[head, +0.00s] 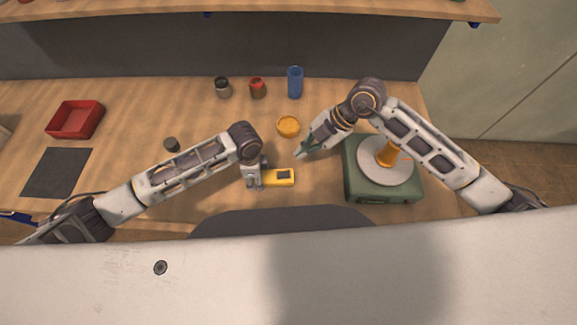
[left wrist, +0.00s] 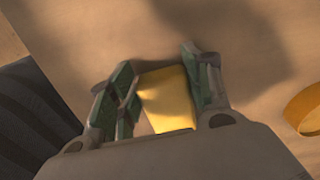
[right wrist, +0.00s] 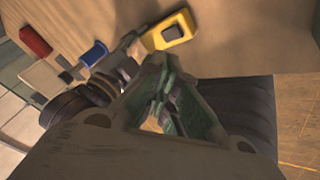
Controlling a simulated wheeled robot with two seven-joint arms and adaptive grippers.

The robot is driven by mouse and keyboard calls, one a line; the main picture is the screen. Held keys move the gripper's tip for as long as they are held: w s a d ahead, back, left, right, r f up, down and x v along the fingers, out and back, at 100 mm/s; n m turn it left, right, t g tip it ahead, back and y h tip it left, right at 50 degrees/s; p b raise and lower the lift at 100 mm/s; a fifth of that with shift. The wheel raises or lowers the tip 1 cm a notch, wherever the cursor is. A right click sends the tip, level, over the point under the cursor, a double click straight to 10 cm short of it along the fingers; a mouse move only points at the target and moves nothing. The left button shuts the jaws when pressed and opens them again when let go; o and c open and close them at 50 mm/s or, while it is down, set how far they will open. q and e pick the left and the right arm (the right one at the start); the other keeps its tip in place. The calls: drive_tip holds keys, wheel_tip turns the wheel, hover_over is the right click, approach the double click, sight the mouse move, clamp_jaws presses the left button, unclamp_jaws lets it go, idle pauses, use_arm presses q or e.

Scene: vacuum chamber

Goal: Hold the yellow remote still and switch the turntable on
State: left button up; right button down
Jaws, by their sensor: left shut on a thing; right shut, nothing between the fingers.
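The yellow remote (head: 280,178) lies on the table with a dark panel on its top. My left gripper (head: 256,182) is shut on its left end; the left wrist view shows the yellow body (left wrist: 168,100) between the fingers. The remote with its dark panel also shows in the right wrist view (right wrist: 170,33). My right gripper (head: 300,153) is shut and empty, above and a little right of the remote, apart from it. The turntable (head: 354,184) has a green base and a pale round platter with an orange piece standing on it. My right arm passes over its far right part.
An orange round dish (head: 288,127) sits behind the remote. A blue cup (head: 295,82), a red jar (head: 257,88) and a dark jar (head: 222,87) stand at the back. A red tray (head: 75,119) and a dark mat (head: 56,172) are at left, near a small dark round piece (head: 172,145).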

drive_tip(key=shift+d+r+m+y, duration=0.15)
drive_tip(key=shift+d+r+m, duration=0.05)
drive_tip(key=shift+m, duration=1.15)
drive_tip(key=shift+d+r+m+y, duration=0.15)
drive_tip(key=shift+r+m+y, duration=0.05)
drive_tip(key=shift+m, duration=1.2)
drive_tip(key=shift+d+r+m+y, duration=0.15)
drive_tip(key=shift+d+r+m, duration=0.05)
drive_tip(key=shift+m, duration=1.15)
hover_over(278, 174)
drive_tip(key=d, duration=0.3)
wheel_tip(278, 174, down, 8)
drive_tip(key=shift+r, duration=0.1)
wheel_tip(278, 174, down, 2)
drive_tip(key=shift+d+f, duration=0.1)
drive_tip(key=shift+d, duration=0.05)
drive_tip(key=shift+d+f, duration=0.1)
drive_tip(key=shift+f, duration=0.85)
